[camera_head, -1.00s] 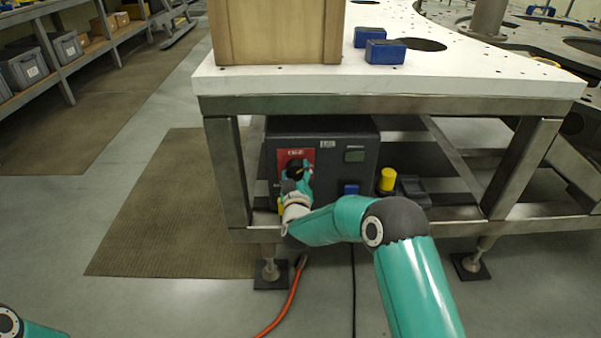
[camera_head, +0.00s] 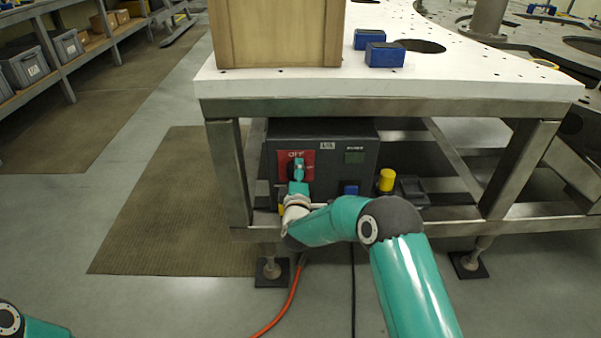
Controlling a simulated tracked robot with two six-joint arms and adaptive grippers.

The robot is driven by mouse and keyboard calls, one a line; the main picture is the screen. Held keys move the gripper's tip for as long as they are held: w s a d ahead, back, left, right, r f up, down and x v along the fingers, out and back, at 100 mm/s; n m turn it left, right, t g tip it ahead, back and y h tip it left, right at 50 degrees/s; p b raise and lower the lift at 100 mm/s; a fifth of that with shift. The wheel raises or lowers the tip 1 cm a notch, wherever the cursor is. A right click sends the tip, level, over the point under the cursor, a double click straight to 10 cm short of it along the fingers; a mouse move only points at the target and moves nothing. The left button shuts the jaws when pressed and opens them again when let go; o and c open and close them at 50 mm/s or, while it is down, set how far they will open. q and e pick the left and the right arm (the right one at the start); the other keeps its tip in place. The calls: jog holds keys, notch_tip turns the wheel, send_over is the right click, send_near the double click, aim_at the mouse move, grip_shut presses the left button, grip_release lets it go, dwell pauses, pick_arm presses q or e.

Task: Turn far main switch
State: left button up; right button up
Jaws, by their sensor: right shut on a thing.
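A dark control box (camera_head: 335,157) stands on the lower shelf under the white table. Its left front carries a red switch plate (camera_head: 283,156) with "OFF" lettering along the top and a dark rotary knob (camera_head: 292,168). My right gripper (camera_head: 298,172) is at the plate, shut on the knob, and hides much of it. The knob's exact angle is hard to read behind the fingers. Of my left arm only a piece shows at the bottom left corner; its gripper is out of view.
The metal table frame (camera_head: 228,175) stands close left of the box. A yellow-topped button (camera_head: 387,180) and a blue part (camera_head: 351,189) are to the right. A wooden crate (camera_head: 280,35) and blue blocks (camera_head: 385,54) sit on top. An orange hose (camera_head: 288,300) lies on the floor.

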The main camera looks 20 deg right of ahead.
jog(key=shift+f+n, duration=0.15)
jog(key=shift+n, duration=0.15)
jog(key=o, duration=1.2)
jog(key=shift+c, duration=0.2)
jog(key=v, duration=1.2)
